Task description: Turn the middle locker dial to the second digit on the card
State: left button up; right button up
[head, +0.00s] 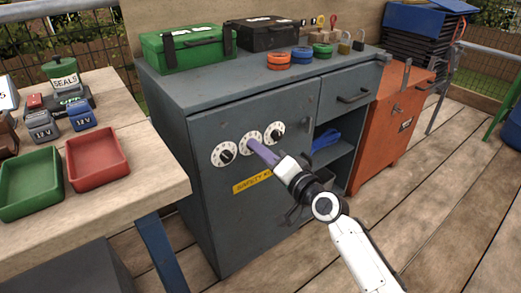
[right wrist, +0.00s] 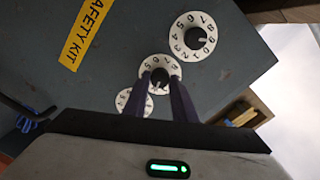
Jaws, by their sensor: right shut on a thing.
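Three white numbered dials with black knobs sit in a slanting row on the grey locker door (head: 215,190). The middle dial (head: 245,139) is between the left dial (head: 223,154) and the right dial (head: 277,131). My right gripper (head: 253,143), with purple fingers, is at the middle dial, shut on its knob. In the right wrist view the fingers straddle the knob of the middle dial (right wrist: 160,63); its pointer setting is unclear. A white card (head: 7,93) with a 5-like mark is cut off at the left edge. My left gripper is not in view.
A yellow SAFETY KIT label (head: 252,184) is below the dials. The locker top holds a green case (head: 187,50), a black case (head: 268,36) and tape rolls. A wooden table (head: 150,178) with red and green trays stands left; an orange cabinet (head: 385,135) stands right.

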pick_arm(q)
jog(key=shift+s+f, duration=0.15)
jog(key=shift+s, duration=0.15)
pick_arm(e)
jog(key=shift+m, duration=0.4)
jog(key=o, duration=1)
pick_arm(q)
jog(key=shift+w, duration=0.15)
pick_arm(e)
jog(key=shift+o, duration=0.2)
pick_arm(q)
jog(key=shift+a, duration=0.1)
pick_arm(e)
jog(key=shift+s+d, duration=0.1)
pick_arm(q)
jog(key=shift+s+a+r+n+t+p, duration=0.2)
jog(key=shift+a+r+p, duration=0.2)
jog(key=shift+p, duration=0.25)
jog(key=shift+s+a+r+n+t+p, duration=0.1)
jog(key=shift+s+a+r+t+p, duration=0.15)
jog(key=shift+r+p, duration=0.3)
pick_arm(e)
jog(key=v, duration=1)
